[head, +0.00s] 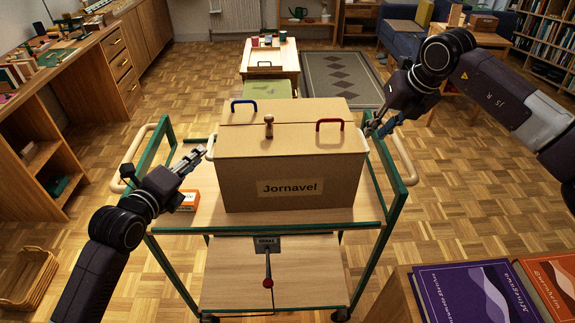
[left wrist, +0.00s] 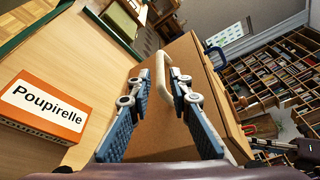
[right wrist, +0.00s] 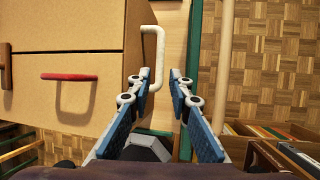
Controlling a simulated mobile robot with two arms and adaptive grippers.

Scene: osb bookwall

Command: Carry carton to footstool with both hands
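The carton (head: 290,175), a brown box labelled "Jornavel", stands upright on the top shelf of a green-framed trolley (head: 330,217). It has white side handles; the left one (head: 210,147) also shows in the left wrist view (left wrist: 171,82), the right one in the right wrist view (right wrist: 159,50). My left gripper (head: 200,153) is open at the left handle, which shows between its fingers. My right gripper (head: 371,128) is open at the right handle, whose near end shows between its fingers. I see no firm grip on either. A green-topped low seat (head: 266,89), probably the footstool, is partly hidden behind the carton.
An orange "Poupirelle" box (head: 187,200) lies on the trolley left of the carton. Cream trolley handles (head: 404,160) stand at both sides. A wooden table (head: 286,60) is behind the seat, beside a grey rug (head: 342,78). Books (head: 478,292) lie at front right. Parquet is open on both sides.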

